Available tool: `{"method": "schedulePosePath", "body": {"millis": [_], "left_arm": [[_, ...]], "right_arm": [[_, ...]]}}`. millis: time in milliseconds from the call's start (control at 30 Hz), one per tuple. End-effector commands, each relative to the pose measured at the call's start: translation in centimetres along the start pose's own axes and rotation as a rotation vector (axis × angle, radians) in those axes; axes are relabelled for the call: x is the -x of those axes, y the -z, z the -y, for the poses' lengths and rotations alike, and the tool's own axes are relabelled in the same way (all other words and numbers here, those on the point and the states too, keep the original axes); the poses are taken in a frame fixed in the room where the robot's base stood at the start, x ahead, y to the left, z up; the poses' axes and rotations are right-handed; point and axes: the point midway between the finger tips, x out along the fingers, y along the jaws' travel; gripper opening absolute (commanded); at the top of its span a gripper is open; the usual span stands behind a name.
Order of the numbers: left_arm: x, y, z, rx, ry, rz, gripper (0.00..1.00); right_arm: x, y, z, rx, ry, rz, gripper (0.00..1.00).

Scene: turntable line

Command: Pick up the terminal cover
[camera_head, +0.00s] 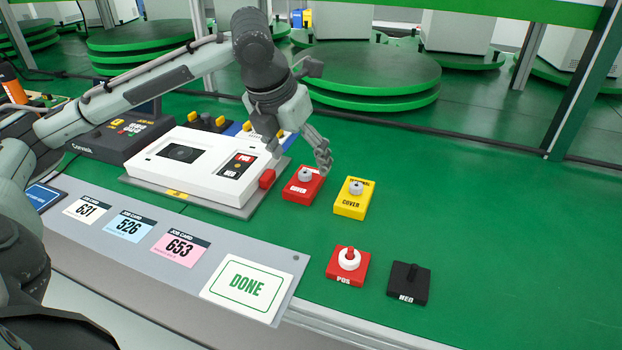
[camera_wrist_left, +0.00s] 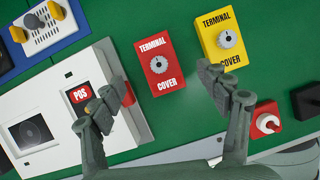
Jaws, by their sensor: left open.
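A red terminal cover (camera_head: 298,192) with a grey knob lies on the green bench just right of the white device. A yellow terminal cover (camera_head: 350,206) with a similar knob lies to its right. My left gripper (camera_head: 301,152) is open and above the bench, close to the red cover. In the left wrist view the red cover (camera_wrist_left: 154,48) shows between and beyond the spread fingers (camera_wrist_left: 165,84), and the yellow cover (camera_wrist_left: 222,25) is beyond the right finger. Nothing is in the gripper. My right gripper is not in view.
The white device (camera_head: 190,163) with a red block at its corner stands left of the covers. A red POS piece (camera_head: 337,263) and a black NEG piece (camera_head: 402,286) lie nearer the front. Job cards and a DONE card (camera_head: 246,288) line the grey front strip. The bench's right is clear.

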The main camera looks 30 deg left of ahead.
Motion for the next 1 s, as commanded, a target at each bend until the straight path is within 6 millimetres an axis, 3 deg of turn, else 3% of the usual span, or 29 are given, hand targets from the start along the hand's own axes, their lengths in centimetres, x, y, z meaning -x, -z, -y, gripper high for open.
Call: {"method": "schedulePosePath", "body": {"millis": [400,667,1000], "left_arm": [[-5.2,0.3,-0.2,-0.001,0.001,-0.004,0.76],[-5.8,0.1,-0.3,-0.001,0.000,0.000,0.76],[-5.7,0.1,-0.3,-0.001,0.000,0.000,0.35]], "right_arm": [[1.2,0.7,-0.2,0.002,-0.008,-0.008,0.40],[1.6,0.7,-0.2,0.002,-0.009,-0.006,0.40],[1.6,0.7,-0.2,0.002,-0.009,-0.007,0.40]]}}
